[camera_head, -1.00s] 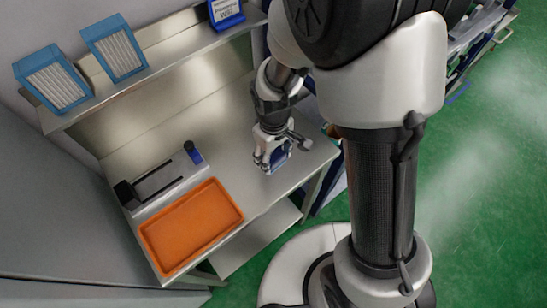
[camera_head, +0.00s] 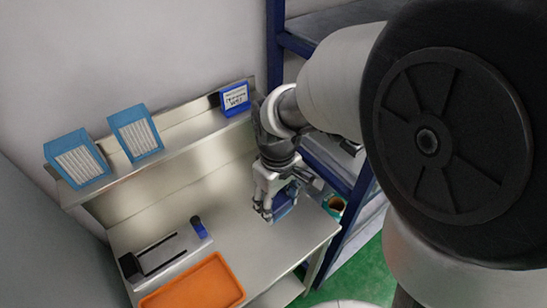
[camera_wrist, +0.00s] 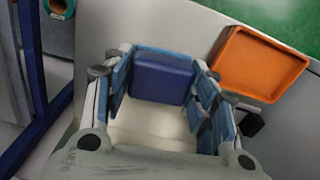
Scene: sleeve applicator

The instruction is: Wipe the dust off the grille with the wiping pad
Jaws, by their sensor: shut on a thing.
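My gripper (camera_head: 268,212) is over the right part of the metal workbench. It is shut on a blue block-like pad (camera_head: 286,203), which I take to be the wiping pad. In the wrist view the pad (camera_wrist: 162,80) sits between the blue-lined fingers of the gripper (camera_wrist: 165,100). I cannot tell whether the pad touches the bench. Two blue-framed panels with pale ridged faces, left (camera_head: 78,162) and right (camera_head: 138,137), lean on the upper shelf. I cannot tell which thing is the grille, and no dust can be made out.
An orange tray (camera_head: 232,292) lies at the bench front, left of my gripper. A grey device (camera_head: 184,240) with dark slots and a small blue cylinder (camera_head: 198,227) stand behind it. A blue sign (camera_head: 234,98) stands on the shelf. Blue rack posts (camera_head: 352,205) rise close on the right.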

